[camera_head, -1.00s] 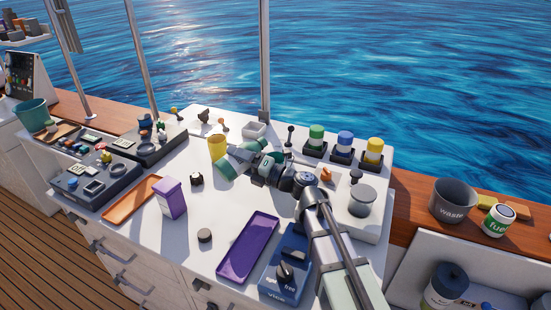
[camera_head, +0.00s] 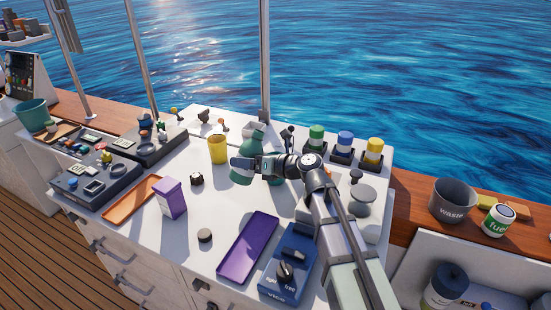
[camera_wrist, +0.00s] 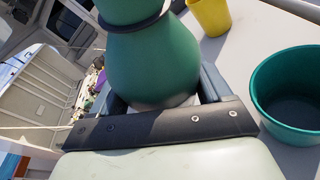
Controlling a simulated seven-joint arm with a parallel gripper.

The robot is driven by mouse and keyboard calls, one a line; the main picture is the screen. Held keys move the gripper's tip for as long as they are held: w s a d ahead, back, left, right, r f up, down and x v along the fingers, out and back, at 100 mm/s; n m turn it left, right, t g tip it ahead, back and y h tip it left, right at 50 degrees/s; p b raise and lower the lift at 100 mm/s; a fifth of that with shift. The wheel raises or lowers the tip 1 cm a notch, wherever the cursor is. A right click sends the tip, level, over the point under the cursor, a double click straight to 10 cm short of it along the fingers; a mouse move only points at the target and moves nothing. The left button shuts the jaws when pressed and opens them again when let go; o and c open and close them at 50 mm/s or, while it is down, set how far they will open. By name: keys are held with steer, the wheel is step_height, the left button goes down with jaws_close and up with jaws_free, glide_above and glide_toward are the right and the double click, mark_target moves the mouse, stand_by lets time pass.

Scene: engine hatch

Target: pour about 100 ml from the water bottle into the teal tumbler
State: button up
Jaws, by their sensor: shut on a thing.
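The green water bottle (camera_head: 256,140) is in my gripper (camera_head: 268,167), about upright, its upper part showing above the jaws. In the wrist view the jaws close around the lower part of the bottle (camera_wrist: 153,62), which has a dark ring at its neck; its mouth is out of that view.
A yellow cup (camera_head: 217,150) stands behind and left of the tumbler. A dark knob (camera_head: 197,178), a purple box (camera_head: 171,198) and a purple tray (camera_head: 246,248) are nearer the front. Several coloured-capped jars (camera_head: 345,143) stand at the back right.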

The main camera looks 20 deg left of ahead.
steer(key=shift+s+f+n+t+h, duration=0.1)
steer(key=shift+f+n+t+h, duration=0.25)
steer(key=shift+f+n, duration=0.5)
steer(key=shift+n+t+h, duration=0.35)
steer(key=shift+n+h, duration=0.1)
steer(key=shift+n, duration=0.1)
steer(key=shift+w+d+f+n+t+h, duration=0.15)
steer(key=shift+f+n, duration=0.2)
steer(key=shift+f, duration=0.5)
steer(key=shift+w+a+f+n+t+h, duration=0.15)
steer(key=shift+f+n, duration=0.2)
steer(key=shift+f, duration=0.45)
steer(key=shift+s+d, duration=0.1)
stand_by(0.5)
